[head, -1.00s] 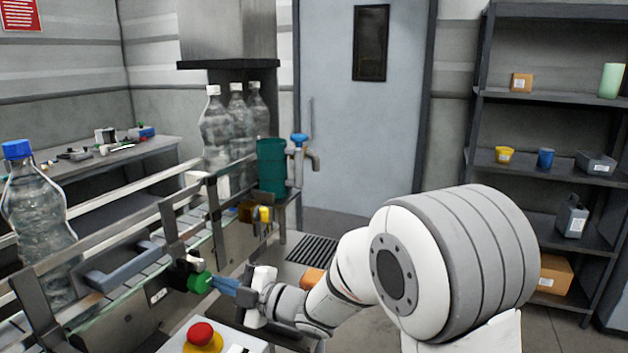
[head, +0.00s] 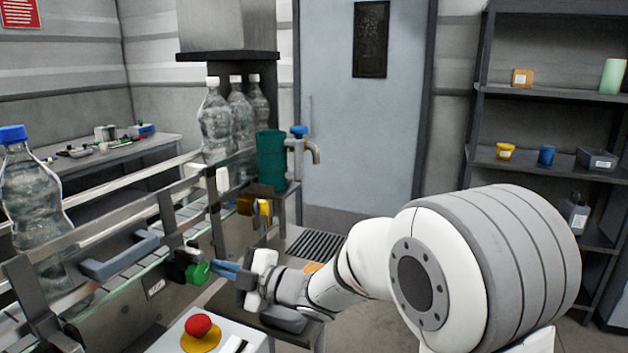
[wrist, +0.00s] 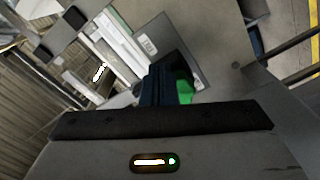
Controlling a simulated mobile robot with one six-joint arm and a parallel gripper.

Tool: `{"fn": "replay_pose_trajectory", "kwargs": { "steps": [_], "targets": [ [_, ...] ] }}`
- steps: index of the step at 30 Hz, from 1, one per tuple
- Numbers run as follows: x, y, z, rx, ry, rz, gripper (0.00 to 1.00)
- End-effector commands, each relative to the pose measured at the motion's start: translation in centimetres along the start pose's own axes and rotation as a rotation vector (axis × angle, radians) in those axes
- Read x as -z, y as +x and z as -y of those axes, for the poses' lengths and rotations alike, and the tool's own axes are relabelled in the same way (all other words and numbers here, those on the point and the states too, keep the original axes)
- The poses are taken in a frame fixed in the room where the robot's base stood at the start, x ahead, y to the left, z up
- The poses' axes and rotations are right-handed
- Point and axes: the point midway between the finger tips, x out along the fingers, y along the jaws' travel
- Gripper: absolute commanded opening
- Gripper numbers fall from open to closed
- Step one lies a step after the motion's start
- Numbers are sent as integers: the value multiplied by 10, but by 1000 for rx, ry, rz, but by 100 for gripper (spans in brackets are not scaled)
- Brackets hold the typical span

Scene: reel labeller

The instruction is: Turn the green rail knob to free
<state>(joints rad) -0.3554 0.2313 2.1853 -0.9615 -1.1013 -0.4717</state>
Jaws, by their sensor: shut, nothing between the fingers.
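The green rail knob (head: 197,273) sits on a dark mount at the near side of the conveyor rail in the head view. It also shows in the wrist view (wrist: 184,92), partly hidden behind the fingers. My gripper (head: 214,268) has blue fingers, closed together with nothing between them. The fingertips are right at the knob's right side in the head view; I cannot tell whether they touch it. In the wrist view the fingers (wrist: 163,84) overlap the knob's left part.
A red stop button (head: 199,326) on a yellow base stands just in front of the knob. A grey handle (head: 120,256) lies along the rail to the left. A bottle with a blue cap (head: 35,195) stands on the conveyor. A teal cup (head: 271,160) and a blue-handled tap (head: 299,140) are behind.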

Motion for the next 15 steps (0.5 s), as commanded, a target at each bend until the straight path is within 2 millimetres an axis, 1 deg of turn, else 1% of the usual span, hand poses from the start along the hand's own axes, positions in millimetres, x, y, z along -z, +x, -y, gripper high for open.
{"fn": "replay_pose_trajectory", "kwargs": {
  "steps": [7, 15],
  "targets": [
    [2, 1, 0, 0, -2, -6, 0],
    [-6, 0, -3, 0, -3, -4, 0]
  ]
}}
